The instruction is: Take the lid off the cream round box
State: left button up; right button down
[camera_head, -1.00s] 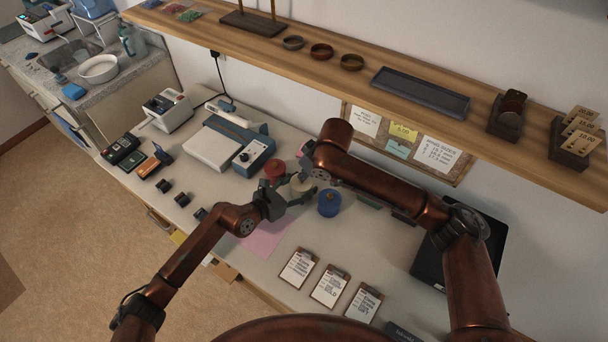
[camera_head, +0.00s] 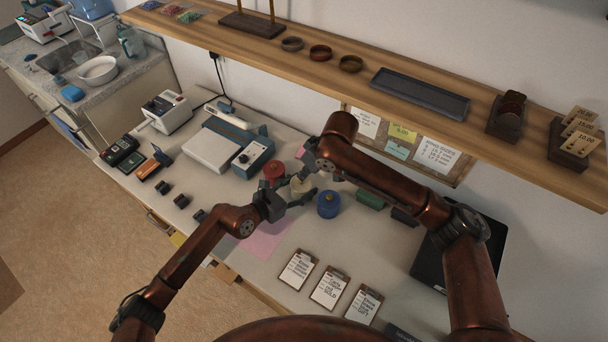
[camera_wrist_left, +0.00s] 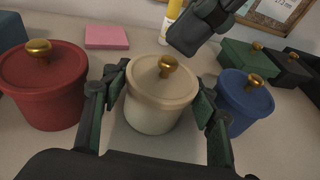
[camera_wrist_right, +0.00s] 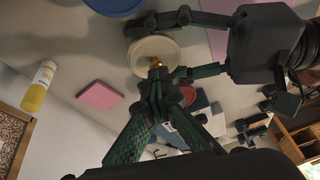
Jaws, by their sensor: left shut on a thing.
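The cream round box (camera_wrist_left: 152,110) stands on the table with its lid (camera_wrist_left: 162,80) on and a gold knob (camera_wrist_left: 167,66) on top. My left gripper (camera_head: 290,197) has its fingers on either side of the box body, shut on it; they also show in the left wrist view (camera_wrist_left: 158,105). My right gripper (camera_wrist_right: 160,80) has its fingertips together. It hovers close above and behind the lid, near the knob; in the left wrist view it is a dark block (camera_wrist_left: 203,27), apart from the knob. The knob (camera_wrist_right: 155,62) shows just past its tips.
A red round box (camera_wrist_left: 45,90) stands left of the cream one and a blue round box (camera_wrist_left: 240,105) right. Green (camera_wrist_left: 250,60) and black boxes sit behind. A pink pad (camera_wrist_left: 106,37) and yellow bottle (camera_wrist_right: 38,88) are near. A wooden shelf (camera_head: 330,85) hangs above.

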jog(key=shift+r+t, duration=0.3)
jog(key=shift+r, duration=0.05)
jog(key=c, duration=2.7)
grip_release()
jog(key=shift+h, duration=0.3)
jog(key=shift+c, duration=0.2)
jog(key=o, duration=0.5)
jog(key=v, duration=1.2)
jog(key=shift+w, duration=0.1)
pick_arm(q)
jog(key=o, duration=1.8)
jog(key=shift+c, duration=0.2)
jog(key=shift+a, duration=0.1)
